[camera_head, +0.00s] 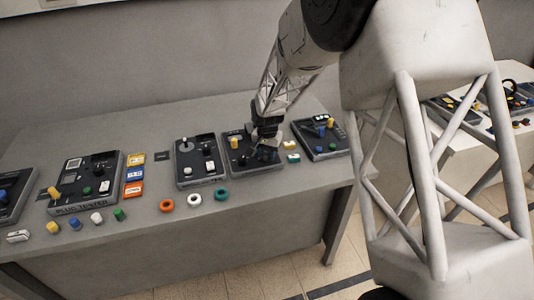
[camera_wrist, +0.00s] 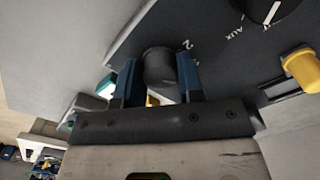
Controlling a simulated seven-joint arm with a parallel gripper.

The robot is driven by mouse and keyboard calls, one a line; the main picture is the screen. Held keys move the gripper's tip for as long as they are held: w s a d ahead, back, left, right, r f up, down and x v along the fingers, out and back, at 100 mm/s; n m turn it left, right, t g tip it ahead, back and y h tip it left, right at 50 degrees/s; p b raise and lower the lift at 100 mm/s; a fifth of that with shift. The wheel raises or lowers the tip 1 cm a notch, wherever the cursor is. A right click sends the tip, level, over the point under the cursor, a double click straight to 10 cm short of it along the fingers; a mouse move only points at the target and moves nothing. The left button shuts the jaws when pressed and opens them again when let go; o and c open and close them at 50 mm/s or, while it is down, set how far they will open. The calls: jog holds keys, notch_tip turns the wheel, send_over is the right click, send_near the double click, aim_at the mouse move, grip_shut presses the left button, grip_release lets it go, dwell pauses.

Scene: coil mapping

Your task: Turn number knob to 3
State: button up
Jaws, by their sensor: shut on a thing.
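The number knob (camera_wrist: 160,70) is a dark round knob on a dark panel (camera_wrist: 215,50). A white mark that looks like a 2 shows beside it in the wrist view; its other marks and its pointer are hidden or too small to read. My gripper (camera_wrist: 158,78) has its two blue fingers on either side of the knob and is shut on it. In the head view my gripper (camera_head: 265,142) reaches down onto the panel (camera_head: 240,160) near the table's right side, and it hides the knob there.
Another black knob with a white pointer and an AUX label (camera_wrist: 272,8) and a yellow plug-like part (camera_wrist: 302,70) sit close on the same panel. Other panels stand left (camera_head: 197,162) and right (camera_head: 320,138). Orange, white and teal rings (camera_head: 194,199) lie in front.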

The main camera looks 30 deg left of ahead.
aim_at(267, 153)
jog(key=shift+n, duration=1)
jog(key=o, duration=0.9)
jog(key=shift+r, duration=0.1)
jog(key=shift+r, duration=3.85)
